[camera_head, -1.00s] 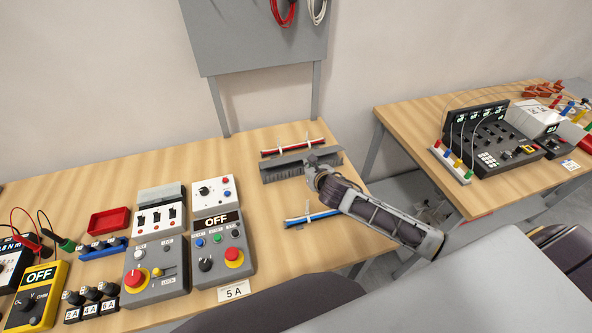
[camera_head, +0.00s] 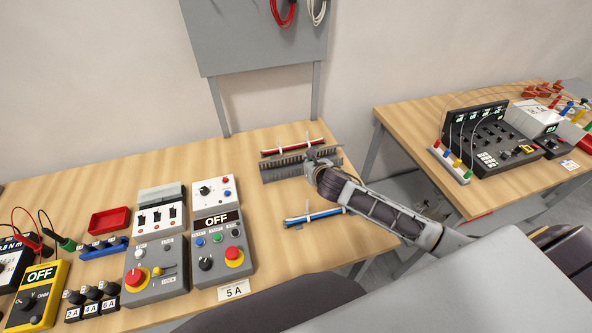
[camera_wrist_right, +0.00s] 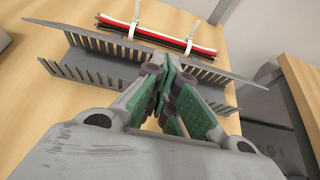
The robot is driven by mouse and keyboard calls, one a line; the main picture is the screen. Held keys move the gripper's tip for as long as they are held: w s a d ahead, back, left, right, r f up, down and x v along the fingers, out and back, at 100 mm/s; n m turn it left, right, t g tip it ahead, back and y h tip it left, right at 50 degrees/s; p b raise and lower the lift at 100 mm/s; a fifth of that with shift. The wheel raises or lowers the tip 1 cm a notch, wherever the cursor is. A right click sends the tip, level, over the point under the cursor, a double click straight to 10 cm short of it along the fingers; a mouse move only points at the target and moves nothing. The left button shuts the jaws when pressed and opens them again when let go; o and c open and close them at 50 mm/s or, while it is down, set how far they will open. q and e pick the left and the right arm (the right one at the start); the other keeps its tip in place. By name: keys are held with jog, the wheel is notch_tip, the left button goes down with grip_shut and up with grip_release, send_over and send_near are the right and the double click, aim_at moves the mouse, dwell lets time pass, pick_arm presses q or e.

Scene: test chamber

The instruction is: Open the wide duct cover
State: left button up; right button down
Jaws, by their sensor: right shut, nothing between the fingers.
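The wide duct (camera_head: 284,173) is a grey slotted channel lying near the back right of the left bench. In the right wrist view its toothed wall (camera_wrist_right: 88,76) and inside show. Its cover (camera_wrist_right: 52,28) is a flat grey strip along the far side, seemingly tilted up off the channel. My right gripper (camera_head: 314,161) is at the right part of the duct. In the wrist view its green-padded fingers (camera_wrist_right: 170,72) are shut with nothing between them, in front of the cover and over the channel. They hide the middle of the duct; contact cannot be told. My left gripper is out of view.
A red, black and white wire bundle (camera_wrist_right: 160,36) lies behind the duct; a blue and white bundle (camera_head: 314,216) lies in front. Control boxes (camera_head: 218,230) and a red tray (camera_head: 108,221) stand left. A gap separates the right bench (camera_head: 405,115). Bare wood lies left of the duct.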

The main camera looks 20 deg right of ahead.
jog(key=shift+w+f, duration=0.1)
jog(key=shift+f, duration=0.05)
jog(key=shift+s+f, duration=0.15)
jog(key=shift+s, duration=0.4)
dwell(0.5)
jog(key=shift+s+a+r, duration=0.1)
jog(key=shift+s+r, duration=0.1)
jog(key=shift+s, duration=2.45)
